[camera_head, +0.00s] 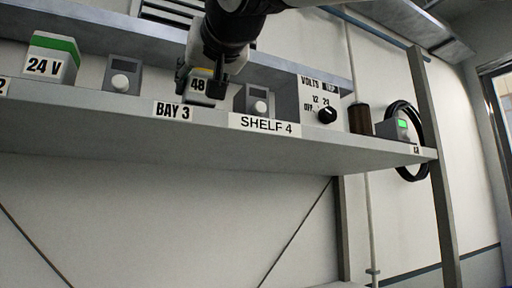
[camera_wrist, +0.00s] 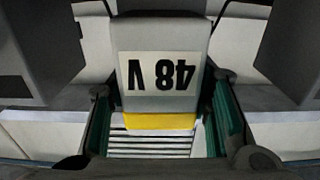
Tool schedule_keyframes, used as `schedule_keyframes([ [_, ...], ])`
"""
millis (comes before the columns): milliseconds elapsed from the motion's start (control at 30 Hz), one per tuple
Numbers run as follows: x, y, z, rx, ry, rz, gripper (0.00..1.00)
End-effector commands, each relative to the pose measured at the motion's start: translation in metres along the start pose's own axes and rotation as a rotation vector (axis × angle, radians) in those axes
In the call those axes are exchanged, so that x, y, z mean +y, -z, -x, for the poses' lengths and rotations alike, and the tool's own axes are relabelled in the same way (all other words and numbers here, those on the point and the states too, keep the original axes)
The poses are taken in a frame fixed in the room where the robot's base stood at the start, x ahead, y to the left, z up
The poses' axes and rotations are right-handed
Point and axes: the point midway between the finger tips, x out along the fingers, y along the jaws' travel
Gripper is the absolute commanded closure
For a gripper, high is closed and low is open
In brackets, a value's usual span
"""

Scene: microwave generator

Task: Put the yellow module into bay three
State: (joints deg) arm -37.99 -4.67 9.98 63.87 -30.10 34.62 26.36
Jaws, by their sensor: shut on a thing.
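The yellow module (camera_head: 198,85) is a pale block with a yellow band and a 48 V label. My gripper (camera_head: 200,91) comes down from above and is shut on its sides. In the wrist view the module (camera_wrist: 160,70) sits between the green finger pads, its label upside down. In the head view it is above the shelf, just behind and right of the BAY 3 label (camera_head: 173,112). The shelf lip hides its base, so I cannot tell whether it rests on the shelf or hangs just above it.
A green-banded 24 V module (camera_head: 46,66) stands at left on the shelf (camera_head: 215,150). Grey units (camera_head: 122,80) and (camera_head: 258,101) with round knobs flank the gripper. A volts selector panel (camera_head: 322,105), brown cylinder (camera_head: 360,118) and grey box with green display (camera_head: 398,128) stand farther right.

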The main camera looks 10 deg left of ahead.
Motion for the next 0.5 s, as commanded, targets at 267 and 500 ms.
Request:
schedule_keyframes([
  [267, -0.0003, -0.0124, 0.0001, 0.001, 0.001, 0.0, 0.91],
  [500, 0.0, -0.0139, -0.0002, 0.001, 0.001, 0.0, 0.91],
])
